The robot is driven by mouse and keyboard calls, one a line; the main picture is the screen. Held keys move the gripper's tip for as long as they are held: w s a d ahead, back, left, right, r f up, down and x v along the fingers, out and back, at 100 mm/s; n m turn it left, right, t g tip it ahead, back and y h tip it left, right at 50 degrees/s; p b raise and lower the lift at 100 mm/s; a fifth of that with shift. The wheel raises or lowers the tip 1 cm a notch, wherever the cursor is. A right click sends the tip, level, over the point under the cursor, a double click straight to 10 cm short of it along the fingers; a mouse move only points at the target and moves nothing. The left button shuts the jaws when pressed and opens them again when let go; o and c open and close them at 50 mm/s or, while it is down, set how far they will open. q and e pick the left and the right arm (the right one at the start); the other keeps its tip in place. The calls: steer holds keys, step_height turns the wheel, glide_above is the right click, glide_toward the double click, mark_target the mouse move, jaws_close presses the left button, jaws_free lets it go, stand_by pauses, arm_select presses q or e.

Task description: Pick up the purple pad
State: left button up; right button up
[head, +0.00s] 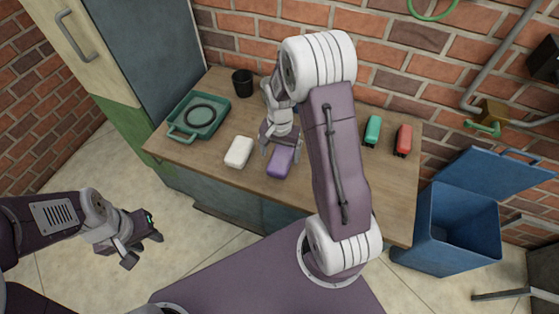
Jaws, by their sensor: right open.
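The purple pad (280,163) is a small block with a rounded top, lying near the front edge of the wooden table (210,165). My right gripper (279,150) is open over the far end of the pad, with its fingers pointing down. Part of the pad is hidden by this gripper, and I cannot tell whether the fingers touch it. My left gripper (147,250) is empty and open, low over the floor in front of the table and well away from the pad.
A white block (239,152) lies left of the pad. A green tray (219,124) with a dark ring and a black cup (242,83) stand further left. Green (372,131) and red (403,139) items lie right of my arm. A blue bin (455,235) stands at right.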

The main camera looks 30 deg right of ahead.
mark_target(280, 161)
steer(key=shift+w+f, duration=0.1)
steer(key=shift+f, duration=0.05)
step_height(280, 161, down, 5)
steer(key=shift+r, duration=0.15)
steer(key=shift+f, duration=0.2)
steer(key=c, duration=1.5)
